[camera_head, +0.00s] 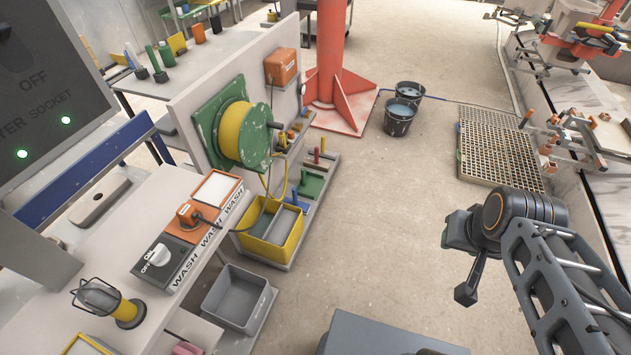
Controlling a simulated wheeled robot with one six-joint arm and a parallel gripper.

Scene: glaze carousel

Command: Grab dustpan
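I cannot make out a dustpan for certain. A flat green item (312,186) lies on the low grey board beyond the yellow bin and may be one, but it is too small to tell. A red upright piece (317,156) stands just behind it. My gripper (461,262) hangs at the right of the view, above the open floor and well apart from these items. Its dark end parts show from the side, and I see nothing held in it.
A yellow bin (247,245) and a grey bin (227,311) stand beside the wash bench (130,212). Two dark buckets (397,126) and a floor grating (487,150) lie further back. The middle floor is clear.

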